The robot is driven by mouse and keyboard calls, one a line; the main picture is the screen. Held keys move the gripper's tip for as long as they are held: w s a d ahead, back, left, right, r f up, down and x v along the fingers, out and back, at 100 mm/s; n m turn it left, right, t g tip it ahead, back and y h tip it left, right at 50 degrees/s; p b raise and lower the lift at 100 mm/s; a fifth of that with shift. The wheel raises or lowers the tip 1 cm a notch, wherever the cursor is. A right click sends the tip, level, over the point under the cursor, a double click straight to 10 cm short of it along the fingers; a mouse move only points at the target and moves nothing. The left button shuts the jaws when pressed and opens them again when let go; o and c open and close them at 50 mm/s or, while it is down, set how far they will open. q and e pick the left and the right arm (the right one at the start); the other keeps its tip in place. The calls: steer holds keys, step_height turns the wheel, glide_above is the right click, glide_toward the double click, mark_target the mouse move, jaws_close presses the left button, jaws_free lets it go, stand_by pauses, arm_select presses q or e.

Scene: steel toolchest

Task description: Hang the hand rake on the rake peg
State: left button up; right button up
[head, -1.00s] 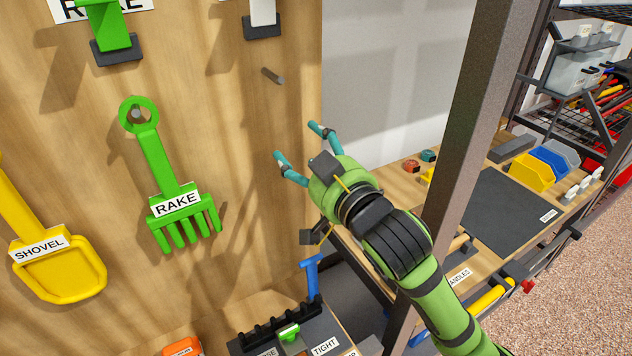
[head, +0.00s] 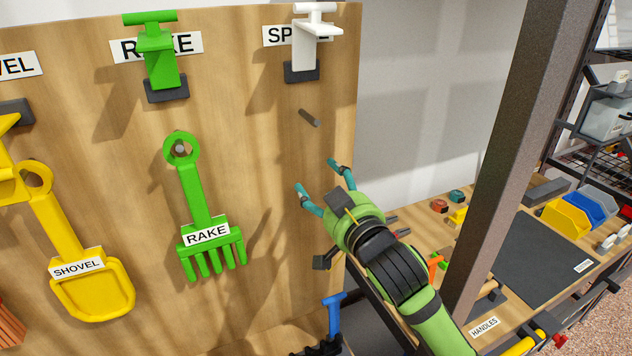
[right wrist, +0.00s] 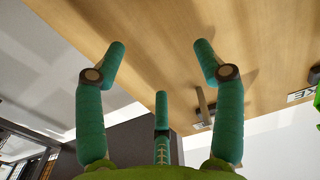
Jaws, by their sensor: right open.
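The green hand rake (head: 195,195) hangs on the wooden board, its tines down and slightly tilted. The rake peg (head: 180,148) shows through the ring at the top of its handle. A RAKE sign (head: 185,45) is above it, partly covered by a green T-shaped holder. My right gripper (head: 317,176) is open and empty, right of the rake and apart from it, below a bare peg. In the right wrist view its spread teal fingers (right wrist: 160,47) hold nothing, and a sliver of green shows at the right edge. My left gripper is not in view.
The bare peg (head: 309,118) sticks out under a white holder (head: 314,40). A yellow shovel (head: 85,270) hangs left of the rake. A dark upright post (head: 510,150) stands right of my right arm. A bench with yellow and blue bins (head: 570,215) lies beyond.

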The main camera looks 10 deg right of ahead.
steer(key=s+d+f+g+h, duration=0.1)
steer(key=s+f+g, duration=0.1)
steer(key=f, duration=0.6)
steer(key=s+d+f+g+b, duration=0.1)
steer(key=s+f+g, duration=0.1)
steer(key=f, duration=0.7)
steer(key=shift+d+m+h, duration=0.2)
steer(key=shift+m+h, duration=0.1)
steer(key=shift+h, duration=0.1)
steer(key=s+d+f+g+h, duration=0.1)
steer(key=s+f+g, duration=0.4)
steer(key=s+f, duration=0.65)
steer(key=s+d+f+g, duration=0.2)
steer(key=s+f+g, duration=0.4)
steer(key=s, duration=1)
steer(key=s+f, duration=0.3)
steer(key=f, duration=2.3)
steer(key=s+d+f+g, duration=0.1)
steer(key=s+d+f, duration=0.1)
steer(key=s+f, duration=0.9)
steer(key=s, duration=0.3)
steer(key=shift+s+d+f+n+g+h, duration=0.3)
steer(key=shift+s+d+f+n, duration=0.05)
steer(key=shift+s+n, duration=0.05)
